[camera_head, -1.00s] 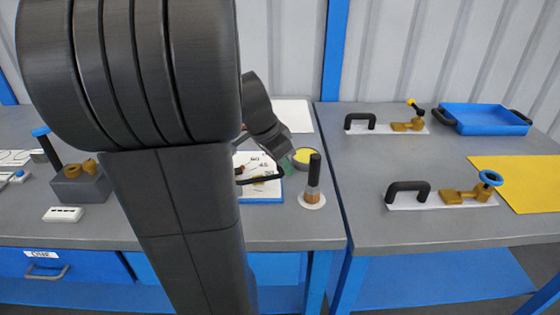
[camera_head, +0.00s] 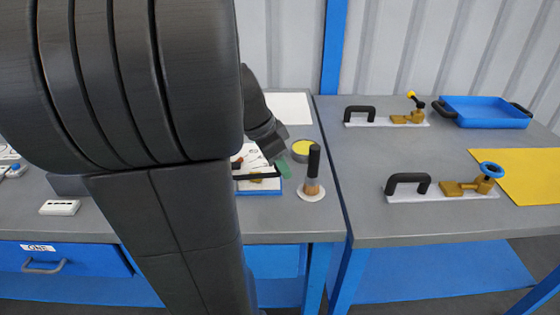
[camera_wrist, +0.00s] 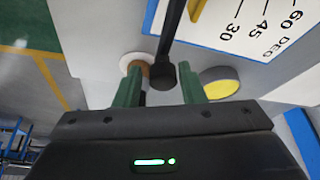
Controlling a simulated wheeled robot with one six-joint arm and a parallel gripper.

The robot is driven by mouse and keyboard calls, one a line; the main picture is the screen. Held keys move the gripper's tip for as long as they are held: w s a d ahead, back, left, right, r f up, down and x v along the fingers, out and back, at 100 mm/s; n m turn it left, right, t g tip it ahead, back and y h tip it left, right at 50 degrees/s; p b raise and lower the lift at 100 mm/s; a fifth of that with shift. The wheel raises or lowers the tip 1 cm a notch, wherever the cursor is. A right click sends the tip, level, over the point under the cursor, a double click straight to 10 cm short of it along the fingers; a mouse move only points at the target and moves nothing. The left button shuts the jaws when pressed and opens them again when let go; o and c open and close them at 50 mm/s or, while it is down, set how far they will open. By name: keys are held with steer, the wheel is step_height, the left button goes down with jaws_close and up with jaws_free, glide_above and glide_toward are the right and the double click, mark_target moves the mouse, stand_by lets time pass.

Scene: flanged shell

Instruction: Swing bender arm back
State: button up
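The bender's white degree plate (camera_head: 243,158) lies on the left bench, partly hidden behind my arm. Its marks 30, 45 and 60 show in the wrist view (camera_wrist: 262,25). The bender arm (camera_head: 262,176) is a black bar reaching across the plate. In the wrist view the bar (camera_wrist: 172,35) comes down from the top to a round black end between my fingertips. My gripper (camera_wrist: 160,88) is open, with a green finger on each side of that end and gaps visible on both sides. In the head view only one green finger (camera_head: 284,168) shows clearly.
A black-gripped upright tool (camera_head: 313,170) on a white disc stands close to the right of the gripper. A round tin with yellow contents (camera_head: 303,148) is behind it. Two toggle clamps (camera_head: 408,184) (camera_head: 362,114), a blue tray (camera_head: 485,113) and a yellow sheet (camera_head: 525,175) occupy the right bench.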

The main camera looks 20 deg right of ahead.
steer(key=shift+o, duration=0.5)
steer(key=shift+r, duration=0.1)
steer(key=shift+a+r, duration=0.15)
steer(key=shift+r, duration=0.15)
steer(key=p+v, duration=0.2)
steer(key=v, duration=1.1)
steer(key=b+x, duration=0.2)
steer(key=x, duration=1.2)
steer(key=shift+w+r, duration=0.1)
